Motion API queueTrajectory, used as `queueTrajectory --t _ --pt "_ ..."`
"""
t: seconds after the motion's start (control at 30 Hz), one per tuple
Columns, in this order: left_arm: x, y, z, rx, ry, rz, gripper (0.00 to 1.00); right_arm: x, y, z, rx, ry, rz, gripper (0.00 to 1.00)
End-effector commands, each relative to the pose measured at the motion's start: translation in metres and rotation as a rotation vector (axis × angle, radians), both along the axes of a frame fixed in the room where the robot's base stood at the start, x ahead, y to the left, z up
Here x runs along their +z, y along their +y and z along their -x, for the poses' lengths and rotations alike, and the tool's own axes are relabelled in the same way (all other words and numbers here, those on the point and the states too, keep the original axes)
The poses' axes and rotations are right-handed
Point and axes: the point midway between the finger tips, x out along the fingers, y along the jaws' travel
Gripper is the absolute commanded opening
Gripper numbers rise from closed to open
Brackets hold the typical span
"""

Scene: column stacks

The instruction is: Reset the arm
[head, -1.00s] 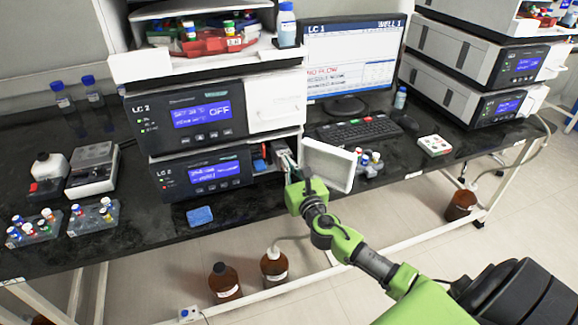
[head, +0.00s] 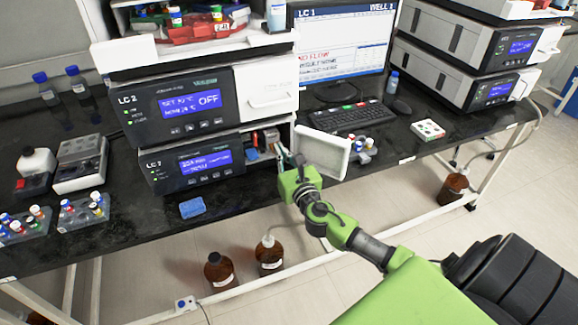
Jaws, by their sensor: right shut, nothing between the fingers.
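My right arm comes in from the lower right, with a green wrist. The compartment's white door (head: 322,153) stands open just right of the gripper. Coloured parts show inside the compartment, left of the fingers. My left gripper is not in view.
Vial racks (head: 82,214) stand at the left of the black bench (head: 120,240). A blue sponge (head: 192,207) lies in front of LC 2. A keyboard (head: 350,118) and monitor (head: 343,42) are behind the door. Brown bottles (head: 219,270) stand below the front edge.

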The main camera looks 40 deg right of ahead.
Motion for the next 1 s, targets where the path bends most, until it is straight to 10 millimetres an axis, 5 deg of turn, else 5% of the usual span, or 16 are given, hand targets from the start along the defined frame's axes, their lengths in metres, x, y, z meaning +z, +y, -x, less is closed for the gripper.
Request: queueTrajectory --t 0.4,0.77,1.0 --pt "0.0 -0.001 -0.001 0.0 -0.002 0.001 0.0 0.0 0.017 0.068 0.001 0.001 0.0 0.0" --pt "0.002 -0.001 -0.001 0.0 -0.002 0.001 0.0 0.003 0.018 0.076 -0.001 -0.001 -0.001 0.0" --pt "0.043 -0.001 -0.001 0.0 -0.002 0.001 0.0 0.044 0.018 0.076 0.0 -0.002 -0.001 0.0"
